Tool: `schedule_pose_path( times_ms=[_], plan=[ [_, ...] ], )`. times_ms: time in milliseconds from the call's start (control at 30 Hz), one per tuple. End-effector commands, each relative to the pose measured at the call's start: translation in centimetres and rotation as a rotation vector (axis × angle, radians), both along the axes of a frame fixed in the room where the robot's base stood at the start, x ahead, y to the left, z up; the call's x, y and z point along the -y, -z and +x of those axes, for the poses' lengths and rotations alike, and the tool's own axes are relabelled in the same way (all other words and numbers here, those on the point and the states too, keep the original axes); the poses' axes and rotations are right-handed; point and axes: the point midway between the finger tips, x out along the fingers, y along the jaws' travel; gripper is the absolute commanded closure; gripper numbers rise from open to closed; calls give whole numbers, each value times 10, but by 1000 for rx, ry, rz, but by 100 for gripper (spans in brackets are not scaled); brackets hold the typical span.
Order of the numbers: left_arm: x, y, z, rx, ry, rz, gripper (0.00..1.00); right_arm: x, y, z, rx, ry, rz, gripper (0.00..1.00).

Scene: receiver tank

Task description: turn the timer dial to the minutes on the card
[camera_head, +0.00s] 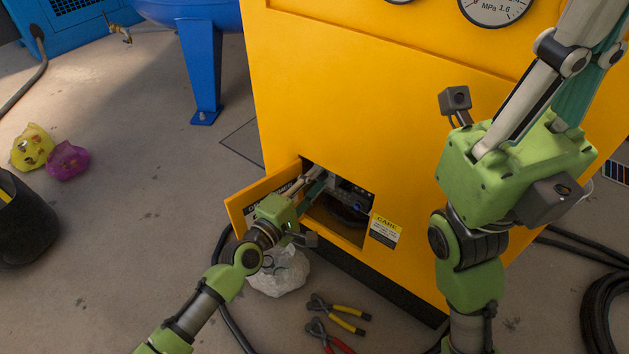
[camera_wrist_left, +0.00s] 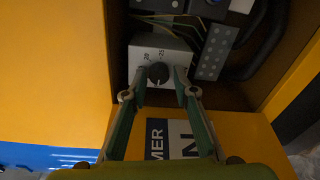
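The timer dial (camera_wrist_left: 158,73) is a dark round knob on a pale box (camera_wrist_left: 170,50) inside the open compartment. Scale marks show above the dial, too small to read surely. My left gripper (camera_wrist_left: 159,78) reaches into the compartment, its fingertips on either side of the dial with a small gap visible. In the head view my left gripper (camera_head: 317,178) is at the opening and hides the dial. The card (camera_wrist_left: 178,138) lies partly behind my left fingers; only "MER" and "N" show, with no minutes readable. My right gripper (camera_head: 585,50) is raised before the cabinet, fingertips not clearly shown.
The yellow cabinet (camera_head: 340,100) has its small door (camera_head: 240,200) swung open left. A warning label (camera_head: 384,230) is right of the opening. Yellow pliers (camera_head: 338,313), red pliers (camera_head: 327,336) and a pale bag (camera_head: 280,278) lie on the floor. Black hoses (camera_head: 605,300) lie right.

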Motion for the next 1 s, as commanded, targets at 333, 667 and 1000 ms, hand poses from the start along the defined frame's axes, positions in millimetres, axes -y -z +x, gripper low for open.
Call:
schedule_pose_path(
  times_ms=[333, 667, 1000],
  plan=[
    [-2, 0, -2, 2, -1, 1, 73, 0, 1, 2, -8, 3, -5, 100],
    [-34, -1, -51, -1, 0, 4, 73, 0, 0, 1, -2, 1, -2, 100],
    [-63, -5, -96, 1, 0, 3, 73, 0, 0, 0, -2, 1, -1, 100]
  ],
)
